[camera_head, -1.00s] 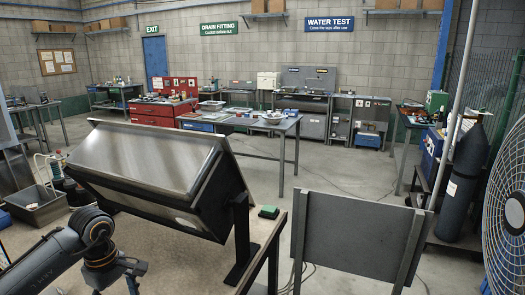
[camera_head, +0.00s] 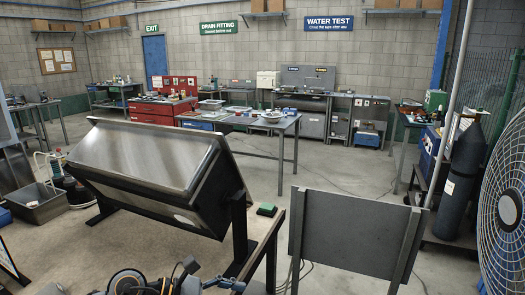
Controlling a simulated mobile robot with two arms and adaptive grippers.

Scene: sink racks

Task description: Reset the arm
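A large stainless steel sink (camera_head: 150,160) is mounted tilted on a black rack (camera_head: 239,230) at the centre left, its broad metal face turned up. Parts of my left arm (camera_head: 127,281) show at the bottom edge, in front of the sink and apart from it. The end of this arm is mostly cut off by the frame, so I cannot tell whether the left gripper is open or shut. My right arm and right gripper are not in view.
A grey panel on posts (camera_head: 352,238) stands at the right front. A green-topped block (camera_head: 266,209) lies beside the rack. A grey bin (camera_head: 38,203) is at left, and a large fan (camera_head: 508,205) and a dark cylinder (camera_head: 462,172) are at right. A worktable (camera_head: 285,124) stands behind.

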